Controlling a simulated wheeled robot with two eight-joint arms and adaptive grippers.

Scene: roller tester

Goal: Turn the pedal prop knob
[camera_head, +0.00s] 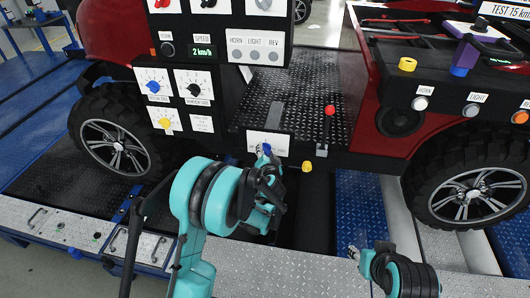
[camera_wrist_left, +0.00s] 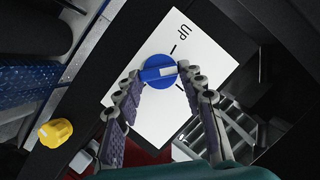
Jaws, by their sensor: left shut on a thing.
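In the head view the knob (camera_head: 267,149) is a small blue spot, largely hidden by my left gripper (camera_head: 264,156). In the left wrist view my left gripper's fingers (camera_wrist_left: 160,78) stand on either side of the knob, shut on it. My right gripper (camera_head: 354,251) is low at the right of the head view, away from the knob; its fingers are too small to tell their opening.
A yellow knob (camera_head: 307,166) sits just right of the plate and also shows in the left wrist view (camera_wrist_left: 56,132). A red-topped lever (camera_head: 330,111) stands on the footwell floor. A panel with blue, black and yellow knobs (camera_head: 153,86) is at the upper left. Vehicle wheels (camera_head: 115,147) flank the area.

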